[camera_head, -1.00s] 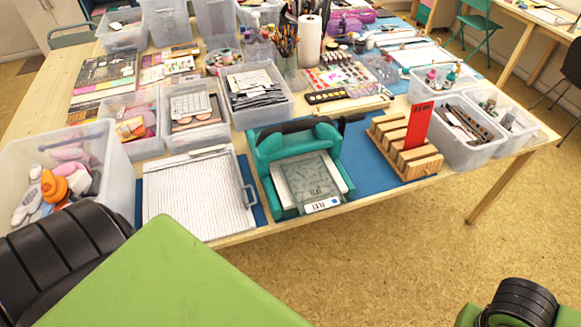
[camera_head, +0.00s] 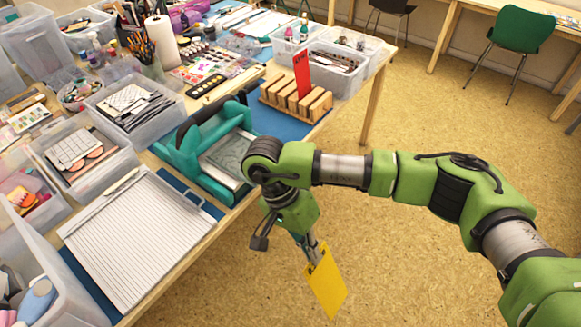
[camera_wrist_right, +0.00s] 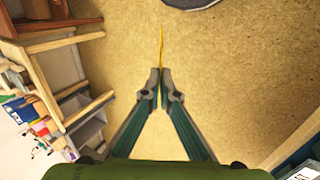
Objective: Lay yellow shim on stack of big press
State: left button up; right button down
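The yellow shim (camera_head: 328,288) is a flat card hanging tilted from my right gripper (camera_head: 312,253). The gripper is shut on its upper edge, over the floor in front of the table. In the right wrist view the shim (camera_wrist_right: 162,42) shows edge-on between the closed fingertips (camera_wrist_right: 160,78). The big press (camera_head: 185,152) is the teal machine on the table, to the left of and behind the gripper. Its stack of a greyish clear plate on a white layer (camera_head: 226,150) lies in the bed. My right wrist hides the bed's near right corner. My left gripper is out of view.
A wooden slotted rack (camera_head: 272,95) with an upright red shim (camera_head: 302,72) stands behind the press. A white ridged board (camera_head: 135,235) lies to its left. Plastic bins crowd the table's left and back. The floor (camera_head: 430,275) beside the table is clear.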

jog(key=w+a+r+m+g+y+b, duration=0.25)
jog(key=w+a+m+y, duration=0.45)
jog(key=m, duration=0.4)
jog(key=w+a+r+m+g+y+b, duration=0.1)
jog(key=w+a+r+m+y, duration=0.3)
jog(key=a+m+y, duration=0.55)
pick_arm(q)
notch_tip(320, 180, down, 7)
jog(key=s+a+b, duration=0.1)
jog(key=b, duration=0.2)
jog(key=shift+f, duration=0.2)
pick_arm(e)
jog(key=w+d+f+m+t+y, duration=0.2)
jog(key=w+d+f+m+t, duration=0.3)
jog(key=w+d+m+t, duration=0.7)
jog(key=m+t, duration=0.3)
jog(key=t, duration=0.2)
jog(key=shift+w+f, duration=0.2)
jog(key=shift+w, duration=0.1)
pick_arm(q)
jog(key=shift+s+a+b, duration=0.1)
jog(key=shift+b, duration=0.2)
pick_arm(e)
jog(key=shift+m, duration=0.25)
